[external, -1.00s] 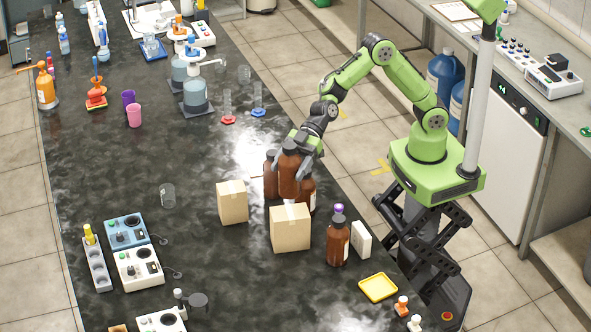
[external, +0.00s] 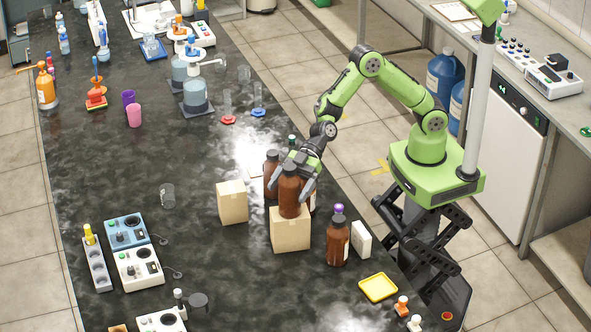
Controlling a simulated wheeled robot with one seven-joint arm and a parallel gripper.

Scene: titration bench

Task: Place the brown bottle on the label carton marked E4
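My gripper (external: 289,184) is shut on a brown bottle (external: 289,198) with a dark cap, one finger on each side. The bottle is upright, and its base overlaps the top of the right-hand label carton (external: 290,235). I cannot tell whether it touches the carton or hangs just above it. A second label carton (external: 232,203) stands to the left with its top bare. No marking is readable on either carton, so I cannot tell which is E4.
Another brown bottle (external: 271,172) stands just behind the held one, and one more (external: 337,243) stands right of the cartons beside a white box (external: 361,240). A yellow tray (external: 378,287) lies near the bench edge.

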